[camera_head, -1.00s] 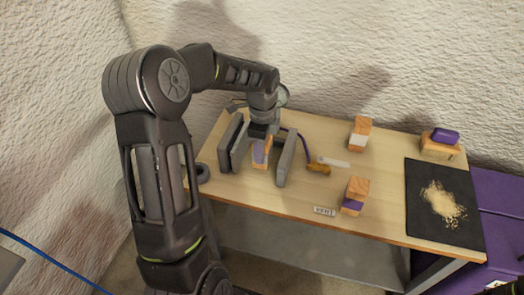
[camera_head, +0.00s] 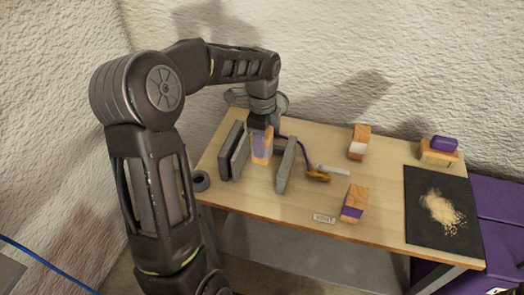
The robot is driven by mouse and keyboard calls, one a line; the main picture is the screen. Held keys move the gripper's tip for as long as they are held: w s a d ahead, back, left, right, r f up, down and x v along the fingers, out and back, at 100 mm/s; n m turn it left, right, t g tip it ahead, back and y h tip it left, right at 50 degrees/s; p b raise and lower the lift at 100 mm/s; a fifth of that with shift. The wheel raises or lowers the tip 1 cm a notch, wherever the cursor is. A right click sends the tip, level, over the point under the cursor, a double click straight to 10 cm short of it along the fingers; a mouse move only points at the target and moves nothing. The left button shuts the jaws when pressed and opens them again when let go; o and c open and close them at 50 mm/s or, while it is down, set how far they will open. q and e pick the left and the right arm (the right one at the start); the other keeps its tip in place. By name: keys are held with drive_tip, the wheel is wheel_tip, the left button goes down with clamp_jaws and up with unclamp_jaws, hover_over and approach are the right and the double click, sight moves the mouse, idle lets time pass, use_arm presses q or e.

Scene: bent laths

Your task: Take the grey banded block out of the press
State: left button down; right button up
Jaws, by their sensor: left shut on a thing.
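A wooden block with a greyish-lavender face (camera_head: 261,145) is between the plates of the press. The press has upright grey plates on its left (camera_head: 231,150) and one grey plate on its right (camera_head: 286,165). My left gripper (camera_head: 259,127) reaches down from above and is shut on the top of this block. The block looks upright, with a gap to the right plate. I cannot tell whether its bottom is clear of the table or whether it touches the left plates. My right gripper is not in view.
A white-banded block (camera_head: 358,142) and a purple-banded block (camera_head: 354,204) stand on the table (camera_head: 295,200). A brush-like tool (camera_head: 319,176) lies right of the press, a dark ring (camera_head: 201,181) left. A purple-topped block (camera_head: 440,150) and a black mat (camera_head: 424,225) with shavings are at right.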

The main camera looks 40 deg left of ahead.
sight(269, 138)
use_arm(q)
drive_tip(key=shift+r, duration=1.95)
